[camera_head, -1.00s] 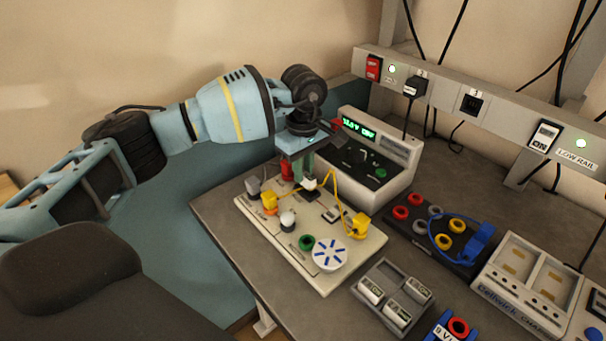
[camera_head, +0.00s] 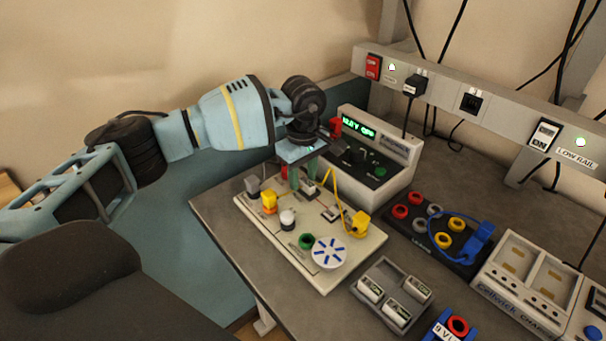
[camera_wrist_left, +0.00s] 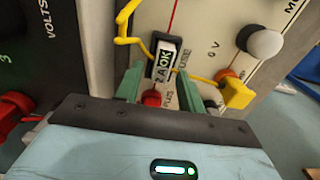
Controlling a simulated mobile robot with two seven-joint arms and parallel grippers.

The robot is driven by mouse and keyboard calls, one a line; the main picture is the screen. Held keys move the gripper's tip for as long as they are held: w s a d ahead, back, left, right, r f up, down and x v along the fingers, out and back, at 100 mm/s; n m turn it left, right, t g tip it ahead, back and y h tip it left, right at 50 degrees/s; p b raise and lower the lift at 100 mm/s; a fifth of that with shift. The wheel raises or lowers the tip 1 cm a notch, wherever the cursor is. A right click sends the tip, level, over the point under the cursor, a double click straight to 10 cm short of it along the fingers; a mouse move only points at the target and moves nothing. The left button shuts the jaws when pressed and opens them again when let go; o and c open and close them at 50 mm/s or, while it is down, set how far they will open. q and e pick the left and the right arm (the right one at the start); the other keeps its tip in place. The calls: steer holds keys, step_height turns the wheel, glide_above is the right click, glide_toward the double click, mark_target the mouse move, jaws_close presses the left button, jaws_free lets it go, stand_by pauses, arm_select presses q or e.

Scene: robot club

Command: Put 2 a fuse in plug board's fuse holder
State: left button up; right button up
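The cream plug board (camera_head: 325,274) lies on the grey bench. My left gripper (camera_head: 305,183) is over its far part, green fingers pointing down. In the left wrist view the gripper (camera_wrist_left: 158,82) is open, with a green finger on either side of a fuse (camera_wrist_left: 164,58) labelled "2A" and "OK". The fuse stands in a dark holder on the board, and gaps show between it and the fingers. Whether it is fully seated I cannot tell. In the head view the fuse (camera_head: 309,188) is partly hidden by the fingers. My right gripper is not in view.
A power supply (camera_head: 382,150) with a green display stands close behind the board. A yellow lead (camera_head: 333,183) arches beside my left fingers. A battery tray (camera_head: 392,295), a socket block (camera_head: 420,238) and a charger (camera_head: 520,290) fill the bench to the right.

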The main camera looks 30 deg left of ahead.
mark_target(303, 179)
arm_select(q)
step_height(303, 179, up, 12)
steer(key=shift+r, duration=0.15)
stand_by(0.4)
stand_by(1.8)
